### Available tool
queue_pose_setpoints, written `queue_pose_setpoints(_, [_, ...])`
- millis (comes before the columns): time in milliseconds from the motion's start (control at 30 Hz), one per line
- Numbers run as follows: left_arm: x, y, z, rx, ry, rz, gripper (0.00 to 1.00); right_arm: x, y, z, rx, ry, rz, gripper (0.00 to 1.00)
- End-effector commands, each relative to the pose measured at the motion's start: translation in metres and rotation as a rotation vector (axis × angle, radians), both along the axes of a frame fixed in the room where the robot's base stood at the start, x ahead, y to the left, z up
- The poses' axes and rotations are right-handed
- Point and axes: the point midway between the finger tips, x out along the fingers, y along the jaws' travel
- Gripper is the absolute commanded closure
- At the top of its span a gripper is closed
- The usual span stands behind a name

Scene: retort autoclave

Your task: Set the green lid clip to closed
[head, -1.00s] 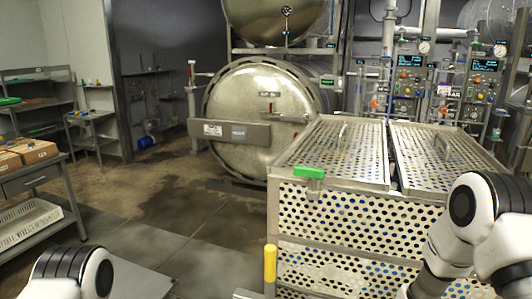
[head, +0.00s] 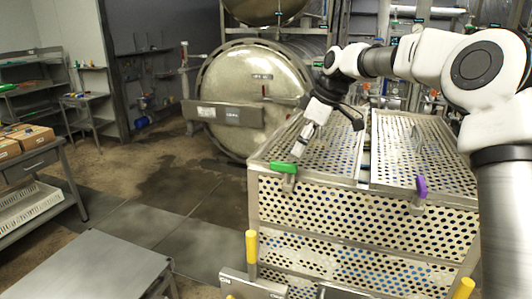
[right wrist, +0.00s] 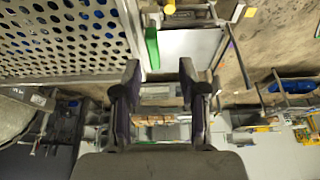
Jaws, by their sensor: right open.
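The green lid clip (head: 285,167) sits at the front left top edge of the perforated metal crate (head: 300,200). Its green handle lies roughly level along that edge, on a metal bracket. The green clip also shows in the right wrist view (right wrist: 152,48), upright in the picture beside the perforated lid. My right gripper (right wrist: 158,84) is open and empty, its two dark fingers apart, with the clip beyond them. In the head view my right arm reaches over the crate's lid, with its wrist behind and above the clip. My left gripper is out of view.
A purple clip (head: 420,188) is on the crate's front edge, further right. Yellow-topped posts (head: 251,246) stand in front. A grey table (head: 95,265) is at lower left. A round autoclave door (head: 247,85) stands behind, and the floor between is open.

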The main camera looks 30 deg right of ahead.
Motion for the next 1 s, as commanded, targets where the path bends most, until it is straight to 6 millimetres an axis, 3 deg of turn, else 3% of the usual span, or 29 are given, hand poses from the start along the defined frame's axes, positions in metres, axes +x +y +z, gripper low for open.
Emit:
queue_pose_setpoints(33, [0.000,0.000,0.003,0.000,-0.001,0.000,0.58,-0.002,-0.003,0.011,0.002,-0.009,0.006,0.58])
queue_pose_setpoints(133, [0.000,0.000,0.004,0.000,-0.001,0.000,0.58,-0.003,-0.004,0.013,0.002,-0.009,0.015,0.58])
queue_pose_setpoints(533, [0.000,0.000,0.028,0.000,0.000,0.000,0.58,0.017,0.013,-0.047,0.002,-0.006,0.013,0.58])
queue_pose_setpoints(833, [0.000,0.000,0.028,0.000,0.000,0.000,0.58,0.020,0.015,-0.057,0.001,-0.010,0.013,0.58])
queue_pose_setpoints(867, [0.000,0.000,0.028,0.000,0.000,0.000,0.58,0.020,0.015,-0.057,0.001,-0.010,0.013,0.62])
queue_pose_setpoints(967, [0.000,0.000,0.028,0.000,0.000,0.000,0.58,0.020,0.015,-0.057,0.001,-0.010,0.013,0.97])
queue_pose_setpoints(1000, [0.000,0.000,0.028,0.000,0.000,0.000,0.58,0.020,0.015,-0.057,0.001,-0.010,0.013,1.00])
